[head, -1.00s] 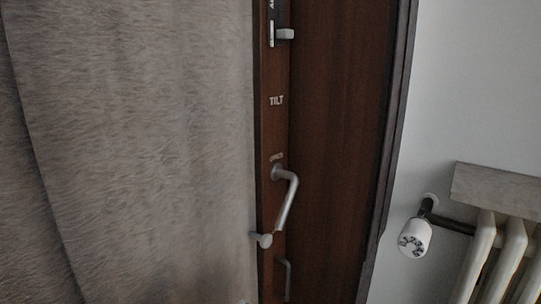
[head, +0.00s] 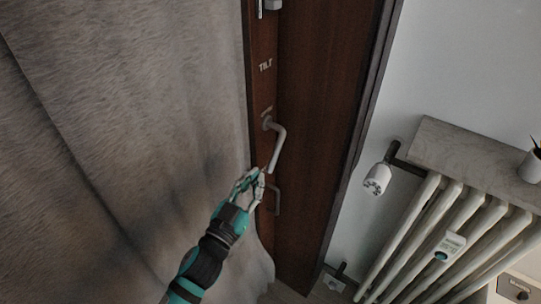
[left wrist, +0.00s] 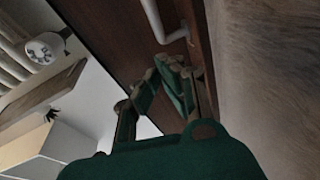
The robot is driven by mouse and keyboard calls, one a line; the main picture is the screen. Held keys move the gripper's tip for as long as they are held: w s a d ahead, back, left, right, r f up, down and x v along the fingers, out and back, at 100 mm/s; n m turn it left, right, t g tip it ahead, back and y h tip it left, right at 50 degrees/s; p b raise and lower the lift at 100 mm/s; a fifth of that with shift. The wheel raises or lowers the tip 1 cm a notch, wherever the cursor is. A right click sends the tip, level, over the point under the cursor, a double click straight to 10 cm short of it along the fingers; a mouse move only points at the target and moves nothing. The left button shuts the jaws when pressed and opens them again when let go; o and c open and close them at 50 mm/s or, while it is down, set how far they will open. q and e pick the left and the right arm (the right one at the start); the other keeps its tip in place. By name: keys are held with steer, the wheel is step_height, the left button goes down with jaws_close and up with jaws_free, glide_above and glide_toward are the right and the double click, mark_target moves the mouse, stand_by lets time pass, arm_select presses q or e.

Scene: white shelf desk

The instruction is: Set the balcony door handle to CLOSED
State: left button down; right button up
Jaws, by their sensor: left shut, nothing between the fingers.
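The balcony door handle (head: 278,146) is a grey bent lever on the dark brown door frame. It points down, slightly slanted, with a TILT label (head: 265,66) above it. A smaller label at its pivot is too small to read. My left gripper (head: 258,176), green and black, is shut and empty just below and left of the handle's lower end; whether they touch I cannot tell. In the left wrist view, the handle (left wrist: 155,22) shows just beyond the gripper's fingers (left wrist: 167,66). My right gripper is not in view.
A grey curtain (head: 120,120) hangs close on the left. A second, lower pull handle (head: 276,199) is on the door. At right stand a white radiator (head: 440,225), its valve knob (head: 377,179) and a stone sill (head: 470,155).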

mark_target(280, 147)
arm_select(q)
steer(key=shift+w+d+f+p, duration=0.2)
steer(key=shift+w+d, duration=0.4)
steer(key=shift+w, duration=0.65)
steer(key=shift+w+d+f+p, duration=0.15)
steer(key=shift+w+d, duration=0.5)
steer(key=shift+w, duration=0.65)
steer(key=shift+w+d+f+p, duration=0.2)
steer(key=shift+w+d, duration=0.4)
steer(key=shift+w, duration=0.65)
